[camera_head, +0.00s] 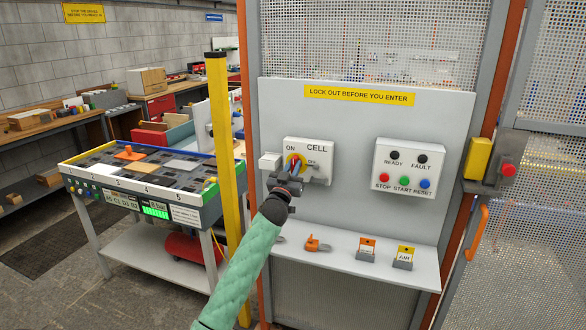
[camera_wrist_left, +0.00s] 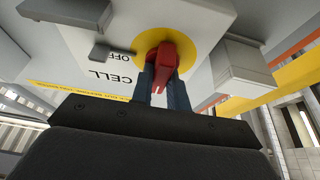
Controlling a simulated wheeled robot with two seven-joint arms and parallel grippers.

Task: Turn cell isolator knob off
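The cell isolator is a pale box (camera_head: 320,175) on the grey panel, marked CELL, ON and OFF. Its red knob (camera_wrist_left: 164,62) sits on a yellow disc (camera_wrist_left: 207,57), which also shows in the head view (camera_head: 288,160). In the wrist view, turned upside down, the knob's handle points down the picture, not at the OFF mark on the left. My left gripper (camera_wrist_left: 164,88) has its two dark fingers on either side of the handle, closed around it. In the head view the left gripper (camera_head: 291,174) partly hides the knob. My right gripper is out of view.
A small bracket (camera_head: 314,178) juts from the isolator's face, and a pale block (camera_head: 270,161) stands at its left. A button box (camera_head: 407,170) is to the right. Below, a shelf (camera_head: 340,262) holds an orange padlock (camera_head: 316,244) and tags. A yellow post (camera_head: 222,150) stands left.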

